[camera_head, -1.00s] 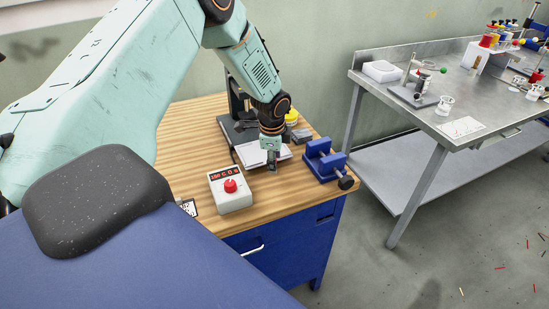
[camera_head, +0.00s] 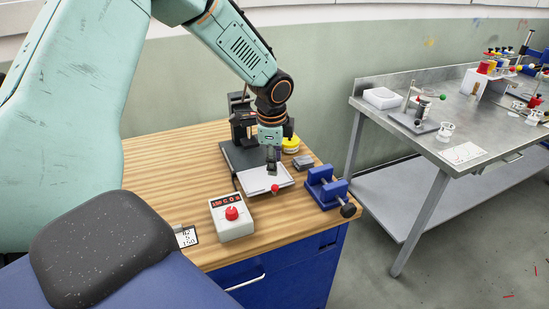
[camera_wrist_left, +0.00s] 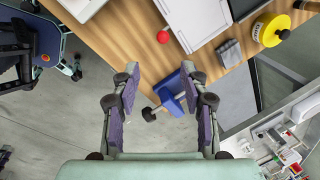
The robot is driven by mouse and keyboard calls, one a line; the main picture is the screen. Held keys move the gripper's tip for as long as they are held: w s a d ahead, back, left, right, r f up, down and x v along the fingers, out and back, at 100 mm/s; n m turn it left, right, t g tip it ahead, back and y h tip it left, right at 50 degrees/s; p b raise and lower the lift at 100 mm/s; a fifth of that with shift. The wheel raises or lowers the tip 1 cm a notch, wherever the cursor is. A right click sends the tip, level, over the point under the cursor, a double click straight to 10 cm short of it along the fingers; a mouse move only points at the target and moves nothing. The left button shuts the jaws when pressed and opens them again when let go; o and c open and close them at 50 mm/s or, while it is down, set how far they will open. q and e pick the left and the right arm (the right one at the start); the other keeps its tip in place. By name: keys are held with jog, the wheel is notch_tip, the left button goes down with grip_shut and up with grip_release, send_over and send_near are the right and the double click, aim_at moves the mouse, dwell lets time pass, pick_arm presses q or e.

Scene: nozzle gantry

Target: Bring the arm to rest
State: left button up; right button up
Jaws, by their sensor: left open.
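My left arm comes in from the left in the head view, raised over the wooden bench (camera_head: 160,165). My left gripper (camera_head: 272,168) points down above a white tray-like plate (camera_head: 262,182), with a red ball (camera_head: 275,188) at its front edge. In the left wrist view my left gripper (camera_wrist_left: 162,82) has its two fingers well apart with nothing between them. Past the fingers show the blue vise (camera_wrist_left: 172,92) and the red ball (camera_wrist_left: 163,37). My right gripper is not seen.
A white timer box (camera_head: 231,218) with a red knob stands at the bench front. The blue vise (camera_head: 325,188) sits at the right edge, with a grey block (camera_head: 303,162) and yellow spool (camera_head: 290,145) behind. A steel table (camera_head: 420,143) stands right, beyond a floor gap.

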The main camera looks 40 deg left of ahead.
pick_arm(q)
jog(key=shift+s+r, duration=0.1)
dwell(0.4)
jog(key=w+d+f+n+t+h, duration=0.2)
jog(key=w+d+n+t, duration=0.1)
jog(key=d+n, duration=0.3)
jog(key=s+d+f+n+h+b, duration=0.1)
jog(key=s+d+f+n+b, duration=0.1)
jog(key=s+d+f, duration=0.3)
jog(key=s+d+f+n+b, duration=0.2)
jog(key=d+f+b, duration=0.15)
jog(key=f, duration=0.35)
jog(key=s+d+f+n+g+y+b, duration=0.1)
jog(key=s+f+b, duration=0.3)
jog(key=s+f, duration=0.6)
jog(key=s+d+f+n+g+y+b, duration=0.1)
jog(key=s+f+g+b, duration=0.3)
jog(key=s+f, duration=0.7)
jog(key=s+d+b, duration=0.1)
jog(key=s, duration=0.7)
jog(key=shift+f+n, duration=0.3)
